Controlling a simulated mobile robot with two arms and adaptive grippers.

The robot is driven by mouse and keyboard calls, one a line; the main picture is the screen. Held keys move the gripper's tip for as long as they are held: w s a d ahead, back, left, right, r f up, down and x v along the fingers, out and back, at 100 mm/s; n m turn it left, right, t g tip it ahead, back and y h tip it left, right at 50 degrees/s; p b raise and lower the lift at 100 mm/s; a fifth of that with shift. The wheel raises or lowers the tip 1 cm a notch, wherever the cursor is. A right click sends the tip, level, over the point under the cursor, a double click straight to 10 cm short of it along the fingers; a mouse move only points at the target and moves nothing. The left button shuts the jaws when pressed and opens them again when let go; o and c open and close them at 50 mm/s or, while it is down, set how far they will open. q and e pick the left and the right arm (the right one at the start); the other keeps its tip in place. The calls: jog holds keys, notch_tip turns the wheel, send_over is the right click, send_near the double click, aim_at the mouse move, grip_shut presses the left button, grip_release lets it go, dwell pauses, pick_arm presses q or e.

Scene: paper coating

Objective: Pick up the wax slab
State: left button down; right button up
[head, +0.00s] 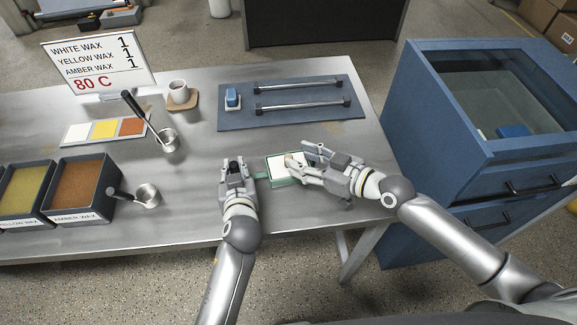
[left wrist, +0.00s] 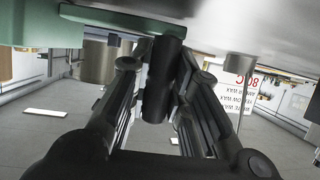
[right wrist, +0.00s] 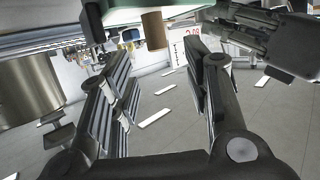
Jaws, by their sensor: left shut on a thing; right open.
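A flat white piece (head: 280,163), which looks like the wax slab, lies in a green tray (head: 272,181) near the table's front edge; I cannot tell its thickness. My left gripper (head: 235,165) is left of the tray, shut on an upright black handle (left wrist: 163,85). The handle seems to belong to the tray, whose green part shows in the left wrist view (left wrist: 40,30). My right gripper (head: 298,153) is open over the tray's right part and hides some of the white piece. Its fingers (right wrist: 160,85) are apart with nothing between them in the right wrist view.
A blue board (head: 235,118) with two metal rods lies behind the tray. Wax tanks (head: 82,190), metal ladles (head: 168,140), a color sample card (head: 76,134) and a wax sign (head: 98,65) are to the left. A blue cabinet (head: 425,100) stands right of the table.

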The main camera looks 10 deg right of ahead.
jog(key=shift+f+x, duration=0.25)
jog(key=shift+x, duration=1.1)
jog(key=shift+f+x, duration=0.25)
jog(key=shift+x, duration=1.15)
jog(key=shift+s+d, duration=0.1)
jog(key=shift+d, duration=0.05)
jog(key=shift+r, duration=0.1)
grip_shut()
